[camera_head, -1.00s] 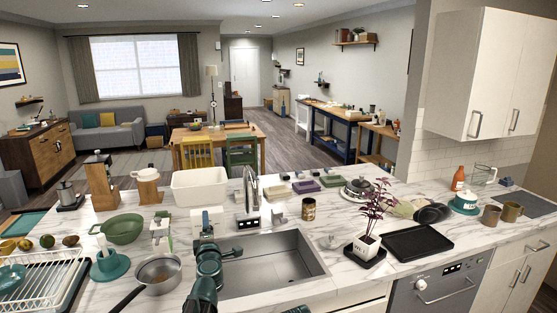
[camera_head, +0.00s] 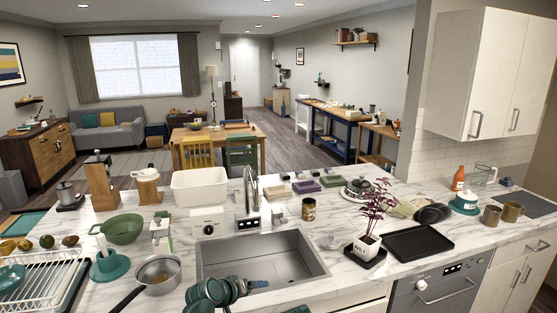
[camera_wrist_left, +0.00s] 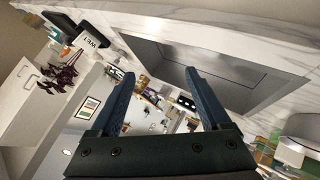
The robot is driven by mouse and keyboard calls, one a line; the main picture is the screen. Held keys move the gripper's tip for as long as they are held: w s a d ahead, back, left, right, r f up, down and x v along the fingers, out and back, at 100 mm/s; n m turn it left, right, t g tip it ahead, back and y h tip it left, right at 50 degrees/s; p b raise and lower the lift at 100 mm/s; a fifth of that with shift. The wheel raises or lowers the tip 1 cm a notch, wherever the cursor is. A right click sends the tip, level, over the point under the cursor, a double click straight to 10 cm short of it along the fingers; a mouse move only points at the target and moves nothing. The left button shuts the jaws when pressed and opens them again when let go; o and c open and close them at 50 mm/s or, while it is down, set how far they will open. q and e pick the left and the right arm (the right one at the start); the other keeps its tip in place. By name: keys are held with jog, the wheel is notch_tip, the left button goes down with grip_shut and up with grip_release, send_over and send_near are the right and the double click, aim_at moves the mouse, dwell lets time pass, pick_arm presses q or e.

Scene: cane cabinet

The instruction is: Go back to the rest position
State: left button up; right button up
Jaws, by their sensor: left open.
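My left gripper (camera_wrist_left: 157,74) is open in the left wrist view, with its two dark blue fingers apart and nothing between them. That view is strongly tilted, with the sink in its upper right. In the head view my left arm is folded low at the bottom middle, in front of the sink's front edge. My right gripper is not in view; only a small dark piece, likely of my right arm, shows at the bottom edge of the head view.
The empty steel sink (camera_head: 262,258) lies just beyond my left arm. A saucepan (camera_head: 158,274) stands left of it, near a dish rack (camera_head: 40,285). A potted purple plant (camera_head: 368,240) and a black tray (camera_head: 419,243) stand to the right. A white box-like device (camera_head: 207,222) stands behind the sink.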

pick_arm(q)
jog(key=s+a+f+m+g+y, duration=0.1)
jog(key=s+a+f+g+y, duration=0.25)
jog(key=s, duration=0.45)
jog(key=s+a+f+m+g+y, duration=0.2)
jog(key=s+a+f+g, duration=0.25)
jog(key=s, duration=0.35)
jog(key=s+d+f+m+b, duration=0.1)
jog(key=s+d+f+b, duration=0.2)
jog(key=d+f+b, duration=0.2)
jog(key=s+d+f+m+g+y+b, duration=0.1)
jog(key=s+d+f+m+b, duration=0.1)
jog(key=f+b, duration=0.4)
jog(key=s+d, duration=0.1)
jog(key=d, duration=0.1)
jog(key=shift+s+d+f, duration=0.3)
jog(key=shift+s+d, duration=0.1)
